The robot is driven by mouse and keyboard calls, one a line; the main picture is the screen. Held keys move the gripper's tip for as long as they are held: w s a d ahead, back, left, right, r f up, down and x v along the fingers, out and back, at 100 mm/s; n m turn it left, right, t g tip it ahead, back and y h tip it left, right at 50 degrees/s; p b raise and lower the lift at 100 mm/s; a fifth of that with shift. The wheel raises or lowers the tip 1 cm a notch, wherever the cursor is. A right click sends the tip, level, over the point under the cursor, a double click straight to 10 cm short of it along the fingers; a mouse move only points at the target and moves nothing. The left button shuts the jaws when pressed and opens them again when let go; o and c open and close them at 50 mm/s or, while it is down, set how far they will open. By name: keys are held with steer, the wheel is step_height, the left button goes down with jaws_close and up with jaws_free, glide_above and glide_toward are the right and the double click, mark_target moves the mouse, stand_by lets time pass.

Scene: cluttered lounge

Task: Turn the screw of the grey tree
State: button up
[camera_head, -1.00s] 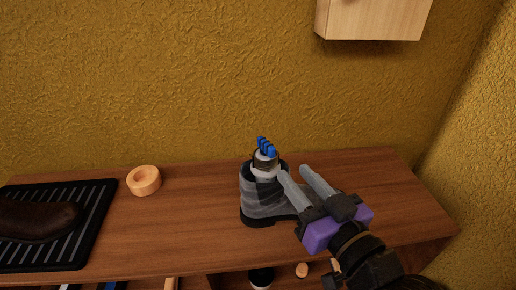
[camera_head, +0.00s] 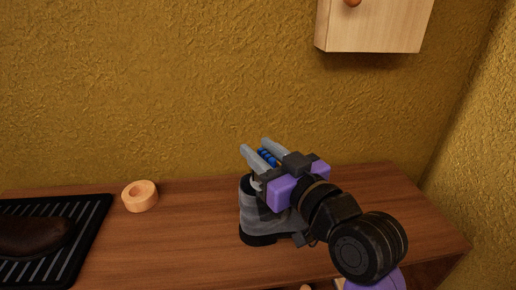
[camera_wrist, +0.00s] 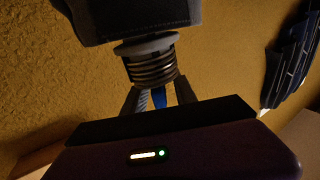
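A grey boot (camera_head: 262,226) stands upright on the wooden shelf; it also shows inverted in the wrist view (camera_wrist: 135,22). The grey tree (camera_wrist: 150,68), with a round ringed neck, sticks out of the boot's top. A blue piece (camera_head: 267,157), apparently its screw handle, is at the end of the neck and shows in the wrist view (camera_wrist: 159,97). My gripper (camera_head: 255,146) is above the boot, its grey fingers on either side of the blue piece. Gaps show between fingers and blue piece in the wrist view, so it looks open. The gripper hides most of the neck in the head view.
A light wooden ring (camera_head: 140,196) lies on the shelf (camera_head: 180,238) to the left. A black ridged tray (camera_head: 91,240) holding a brown shoe (camera_head: 34,238) is at far left. A wooden wall box (camera_head: 375,28) hangs at upper right. The shelf between boot and ring is clear.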

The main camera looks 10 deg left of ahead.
steer(key=shift+w+a, duration=0.35)
steer(key=shift+w, duration=0.05)
steer(key=shift+c, duration=0.2)
jaws_close()
